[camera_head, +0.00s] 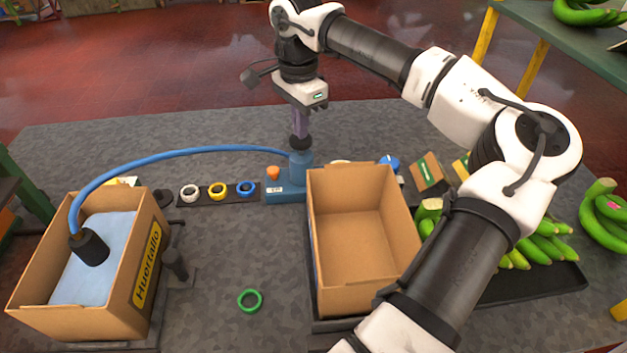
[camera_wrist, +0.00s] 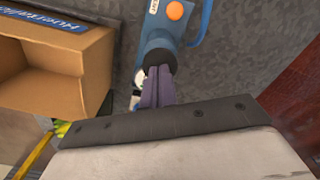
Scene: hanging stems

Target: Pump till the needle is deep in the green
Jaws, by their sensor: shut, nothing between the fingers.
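The blue pump (camera_head: 288,187) stands at the middle of the table, with a black knob (camera_head: 300,143) on top and an orange button (camera_head: 273,173) on its base. The pump and button also show in the wrist view (camera_wrist: 160,38). My gripper (camera_head: 300,130) points down, shut and empty, its purple fingertips at the knob and seemingly touching it. In the wrist view the fingers (camera_wrist: 158,82) end at the knob. A blue hose (camera_head: 180,153) runs from the pump to a black fitting (camera_head: 89,247) on a pale blue bag (camera_head: 112,232). I cannot make out a needle or green zone.
The bag lies in a left cardboard box (camera_head: 127,300). An empty box (camera_head: 318,245) stands just right of the pump. White, yellow and blue rings sit on a dark strip (camera_head: 203,200); a green ring (camera_head: 250,300) lies in front. Green bananas (camera_head: 540,250) lie at right.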

